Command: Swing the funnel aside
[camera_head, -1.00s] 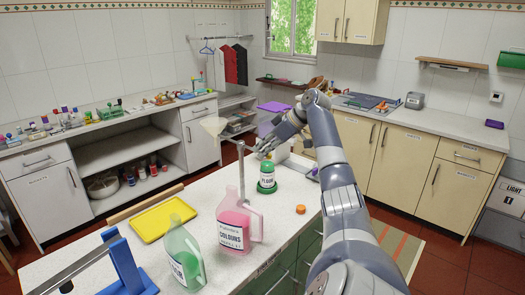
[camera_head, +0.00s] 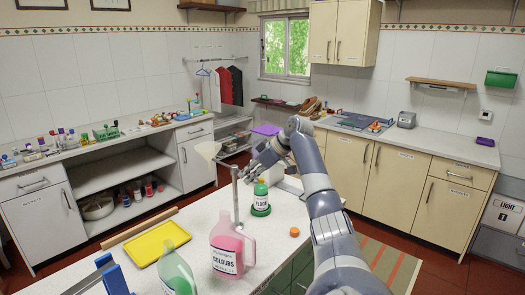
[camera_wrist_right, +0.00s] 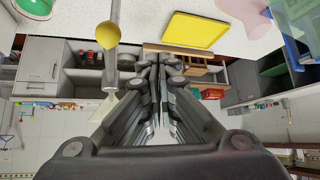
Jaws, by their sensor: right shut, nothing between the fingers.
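The pale, translucent funnel (camera_head: 208,150) is held up beside the top of a grey metal post (camera_head: 235,196) on the white worktop, on the post's left side in the head view. My right gripper (camera_head: 246,172) is just right of the post's top, shut and empty, pointing left. I cannot tell whether it touches the post. In the right wrist view the shut fingers (camera_wrist_right: 156,66) lie right of the grey post (camera_wrist_right: 113,65). A pale shape there, probably the funnel (camera_wrist_right: 102,108), is partly hidden by my gripper. My left gripper is out of view.
A pink-filled COLOURS jug (camera_head: 228,250) stands in front of the post. A green-lidded FLOUR jar (camera_head: 261,198) stands right of it. A yellow tray (camera_head: 160,243), a green jug (camera_head: 177,275) and an orange cap (camera_head: 294,232) share the worktop.

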